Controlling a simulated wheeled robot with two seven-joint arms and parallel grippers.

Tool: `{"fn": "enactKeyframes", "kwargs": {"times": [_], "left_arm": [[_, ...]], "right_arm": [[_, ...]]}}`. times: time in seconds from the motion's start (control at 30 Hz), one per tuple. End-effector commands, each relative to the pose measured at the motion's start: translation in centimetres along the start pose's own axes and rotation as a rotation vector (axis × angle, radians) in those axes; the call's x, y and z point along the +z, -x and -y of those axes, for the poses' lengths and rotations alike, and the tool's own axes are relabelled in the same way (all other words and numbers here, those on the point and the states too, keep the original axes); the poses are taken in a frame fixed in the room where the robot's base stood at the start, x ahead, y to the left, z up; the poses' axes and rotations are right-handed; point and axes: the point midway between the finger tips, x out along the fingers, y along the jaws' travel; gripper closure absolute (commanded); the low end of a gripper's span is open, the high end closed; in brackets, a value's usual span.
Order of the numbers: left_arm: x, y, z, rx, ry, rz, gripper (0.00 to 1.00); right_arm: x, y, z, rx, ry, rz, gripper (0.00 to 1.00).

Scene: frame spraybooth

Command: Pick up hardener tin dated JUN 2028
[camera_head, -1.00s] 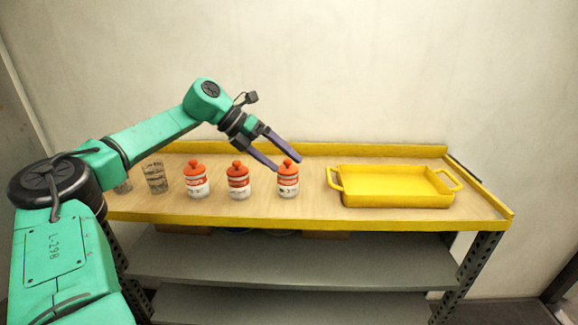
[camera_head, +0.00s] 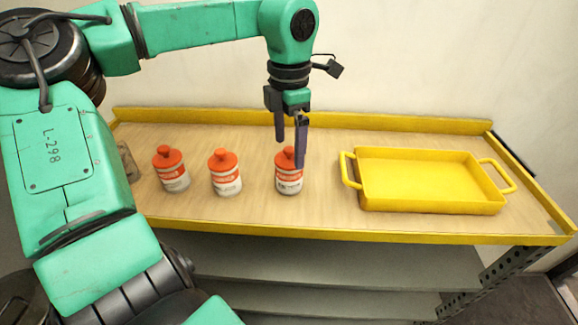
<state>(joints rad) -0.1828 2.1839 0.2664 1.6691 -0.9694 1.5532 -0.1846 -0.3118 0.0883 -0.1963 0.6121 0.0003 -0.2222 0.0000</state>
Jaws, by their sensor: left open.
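Three white tins with orange lids and orange-banded labels stand upright in a row on the bench: a left tin (camera_head: 171,170), a middle tin (camera_head: 225,174) and a right tin (camera_head: 289,181). The dates on the labels are too small to read, so I cannot tell which is JUN 2028. My left gripper (camera_head: 290,154) is open and points down at the right tin. One finger overlaps the tin's lid in the picture; I cannot tell whether it touches. No tin is visibly held. My right gripper is not in view.
A yellow two-handled tray (camera_head: 430,203) sits right of the tins and looks empty. A patterned cup (camera_head: 128,162) is partly hidden behind my left arm. The wooden bench top (camera_head: 260,222) has a raised yellow back edge (camera_head: 400,121); grey shelves lie below.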

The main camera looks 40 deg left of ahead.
Motion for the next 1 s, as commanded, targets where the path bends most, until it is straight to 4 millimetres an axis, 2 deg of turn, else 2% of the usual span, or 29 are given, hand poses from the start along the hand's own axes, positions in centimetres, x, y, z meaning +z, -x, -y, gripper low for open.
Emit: {"fn": "enactKeyframes", "kwargs": {"times": [0.23,0.33,0.57,0.6,0.67,0.8,0.83,1.0], "left_arm": [[-0.1,-3.6,0.2,-0.006,-0.001,-0.002,0.0],[0.0,-5.3,0.1,-0.003,0.001,0.0,0.0],[0.0,-5.9,0.1,0.0,0.002,0.003,0.0],[0.0,-5.8,0.1,0.0,0.002,0.003,0.15],[0.0,-5.8,0.1,0.0,0.002,0.003,0.38],[0.0,-5.8,0.0,0.0,0.002,0.003,0.92],[0.0,-5.8,0.0,0.0,0.002,0.003,1.0],[0.0,-5.8,0.0,0.0,0.002,0.003,1.0]], "right_arm": [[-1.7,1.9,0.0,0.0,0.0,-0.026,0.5],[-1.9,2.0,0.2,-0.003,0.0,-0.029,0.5],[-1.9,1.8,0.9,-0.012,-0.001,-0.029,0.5],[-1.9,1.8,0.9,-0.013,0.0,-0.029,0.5],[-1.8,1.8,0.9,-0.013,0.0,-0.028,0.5],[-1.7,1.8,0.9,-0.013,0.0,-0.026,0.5],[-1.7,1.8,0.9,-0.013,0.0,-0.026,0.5],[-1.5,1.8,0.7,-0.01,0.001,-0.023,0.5]]}}
